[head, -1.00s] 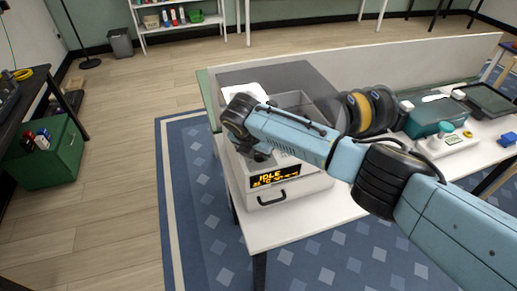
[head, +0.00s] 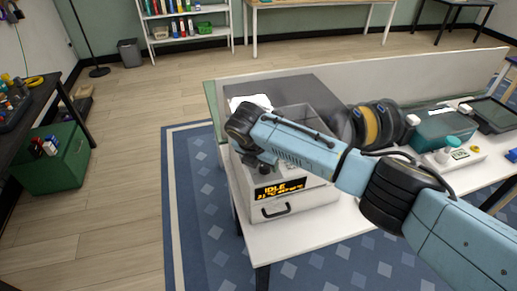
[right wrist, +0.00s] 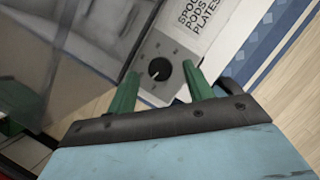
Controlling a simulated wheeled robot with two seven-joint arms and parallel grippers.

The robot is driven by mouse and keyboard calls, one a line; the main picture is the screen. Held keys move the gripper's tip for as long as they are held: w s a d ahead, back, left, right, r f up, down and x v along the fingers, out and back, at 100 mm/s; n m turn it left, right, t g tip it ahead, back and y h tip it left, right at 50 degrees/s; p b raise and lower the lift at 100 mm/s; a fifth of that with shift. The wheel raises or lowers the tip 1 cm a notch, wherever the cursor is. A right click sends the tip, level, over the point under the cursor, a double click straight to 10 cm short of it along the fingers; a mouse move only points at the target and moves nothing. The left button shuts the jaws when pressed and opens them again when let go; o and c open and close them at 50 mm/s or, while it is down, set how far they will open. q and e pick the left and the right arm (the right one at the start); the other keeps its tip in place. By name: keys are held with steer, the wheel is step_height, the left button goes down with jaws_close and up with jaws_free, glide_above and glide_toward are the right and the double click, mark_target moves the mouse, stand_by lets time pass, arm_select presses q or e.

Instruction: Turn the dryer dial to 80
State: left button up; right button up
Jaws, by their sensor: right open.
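The dryer (head: 322,196) is a pale box with a lit amber display (head: 279,189) reading IDLE above a dark drawer handle; the smaller line is too blurred to read. In the right wrist view its black round dial (right wrist: 160,68) has a white pointer mark towards the lower left, with small marks around it. My right gripper (right wrist: 160,71) is open, its green fingers on either side of the dial; I cannot tell whether they touch it. In the head view my right gripper (head: 262,160) is at the dryer's front and hides the dial. My left gripper is not in view.
Filament spools (head: 370,125), a green case (head: 440,128) and a small white device (head: 455,158) stand right of the dryer on the white table (head: 350,222). A low grey partition (head: 400,83) runs behind. Open floor lies to the left.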

steer(key=v, duration=1.2)
steer(key=shift+a+f, duration=0.1)
